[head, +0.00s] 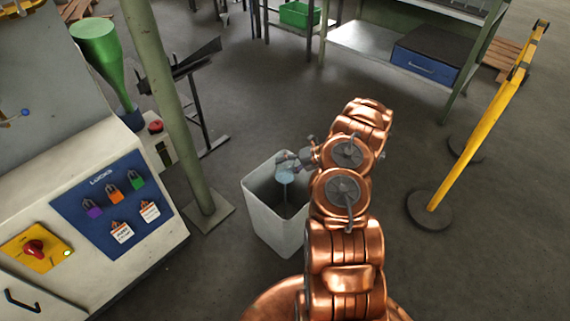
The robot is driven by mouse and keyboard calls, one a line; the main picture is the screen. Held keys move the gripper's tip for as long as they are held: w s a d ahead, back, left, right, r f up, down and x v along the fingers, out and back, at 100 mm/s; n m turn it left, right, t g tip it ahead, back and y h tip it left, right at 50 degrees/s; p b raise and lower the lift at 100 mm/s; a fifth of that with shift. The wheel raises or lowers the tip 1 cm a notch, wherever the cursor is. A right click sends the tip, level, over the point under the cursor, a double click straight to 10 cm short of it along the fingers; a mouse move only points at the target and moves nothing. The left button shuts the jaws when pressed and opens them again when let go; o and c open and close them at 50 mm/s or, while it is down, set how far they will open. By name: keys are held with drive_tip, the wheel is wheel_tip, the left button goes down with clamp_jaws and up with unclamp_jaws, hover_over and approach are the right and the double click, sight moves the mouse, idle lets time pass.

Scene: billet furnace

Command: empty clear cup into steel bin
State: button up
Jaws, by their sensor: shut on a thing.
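The steel bin (273,226) is a tall, open, light grey container on the floor in the middle of the head view. My gripper (286,160) is at the end of my copper-coloured arm, over the bin's far part. It is shut on the clear cup (285,175), a small pale bluish see-through shape above the bin's opening. The cup's tilt and whatever it holds are too small to tell. The inside of the bin is dark, and my arm covers part of its right side.
A yellow barrier (480,120) on round feet stands at the right. A shelf with a blue box (428,66) is at the back. The floor between is clear.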

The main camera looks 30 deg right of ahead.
drive_tip(key=shift+w+d+r+m+g+y+p, duration=0.15)
drive_tip(key=shift+w+r+m+g+y+p, duration=0.25)
drive_tip(key=shift+p, duration=0.9)
drive_tip(key=shift+d+f+m+g+y, duration=0.1)
drive_tip(key=shift+d+m+g+y, duration=0.15)
drive_tip(key=shift+m+g, duration=0.2)
idle(0.3)
drive_tip(key=shift+w, duration=0.1)
drive_tip(key=shift+w+m+y+b, duration=0.1)
drive_tip(key=shift+m+y+b, duration=0.15)
drive_tip(key=shift+m+b, duration=0.15)
idle(2.1)
